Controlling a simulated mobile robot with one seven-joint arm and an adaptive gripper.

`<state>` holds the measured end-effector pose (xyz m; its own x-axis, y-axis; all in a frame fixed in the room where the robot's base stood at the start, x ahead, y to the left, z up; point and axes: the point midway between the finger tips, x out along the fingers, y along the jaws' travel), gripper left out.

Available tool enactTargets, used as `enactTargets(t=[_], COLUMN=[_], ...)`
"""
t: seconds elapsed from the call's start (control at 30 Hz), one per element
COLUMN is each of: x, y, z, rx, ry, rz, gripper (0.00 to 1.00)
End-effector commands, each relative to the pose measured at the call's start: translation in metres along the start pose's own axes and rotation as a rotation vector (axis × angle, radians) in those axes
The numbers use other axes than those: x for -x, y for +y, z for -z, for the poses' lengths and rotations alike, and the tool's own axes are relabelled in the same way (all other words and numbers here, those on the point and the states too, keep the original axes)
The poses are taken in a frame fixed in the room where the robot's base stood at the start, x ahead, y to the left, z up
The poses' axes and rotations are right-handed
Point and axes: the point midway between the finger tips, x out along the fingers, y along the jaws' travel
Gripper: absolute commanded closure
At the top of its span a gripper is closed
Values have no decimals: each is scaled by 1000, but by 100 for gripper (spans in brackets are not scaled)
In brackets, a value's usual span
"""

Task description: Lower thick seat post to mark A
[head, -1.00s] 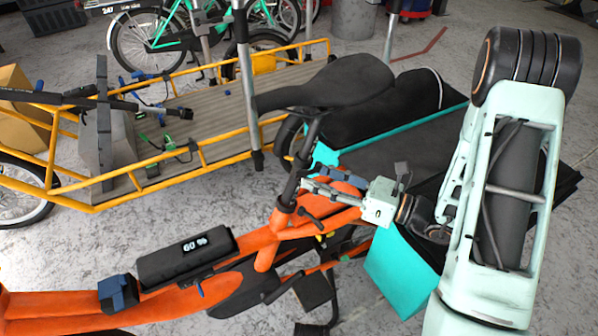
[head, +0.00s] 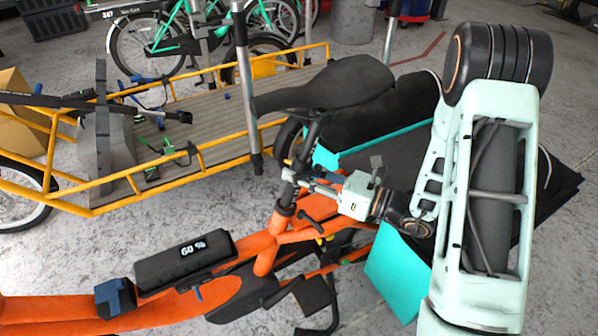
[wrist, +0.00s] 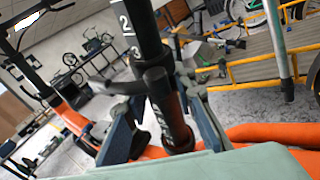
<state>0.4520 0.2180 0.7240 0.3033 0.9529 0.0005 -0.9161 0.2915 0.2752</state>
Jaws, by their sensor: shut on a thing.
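The black seat post (head: 309,140) rises at a tilt from the orange bike frame (head: 265,258) to the black saddle (head: 340,82). White numbers 2 and 3 show on the post (wrist: 146,30) in the wrist view; I cannot make out a mark A. My gripper (head: 291,176) is shut on the post below the saddle, just above the frame collar. A small black lever (head: 312,218) sits by the collar.
A yellow cargo bike (head: 195,158) with a wooden deck stands behind. A black and teal cargo box (head: 390,275) is right of the post, near my arm. Bare floor lies at the front left.

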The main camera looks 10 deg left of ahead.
Motion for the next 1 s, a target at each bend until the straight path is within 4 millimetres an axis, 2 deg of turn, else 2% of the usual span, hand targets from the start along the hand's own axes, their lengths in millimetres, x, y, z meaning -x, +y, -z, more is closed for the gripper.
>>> enactTargets(t=[0.1, 0.33, 0.63, 0.93, 0.97, 1.0], x=[0, 0, -6, -7, -7, -7], y=[0, 0, -1, 0, 0, 0], z=[0, 2, 40, 40, 40, 40], rx=[0, -1, -5, -3, -3, -3], ry=[0, 1, 2, 3, 3, 3], rz=[0, 0, 0, 0, 0, 0], gripper=[100, 100, 100, 100, 75, 71])
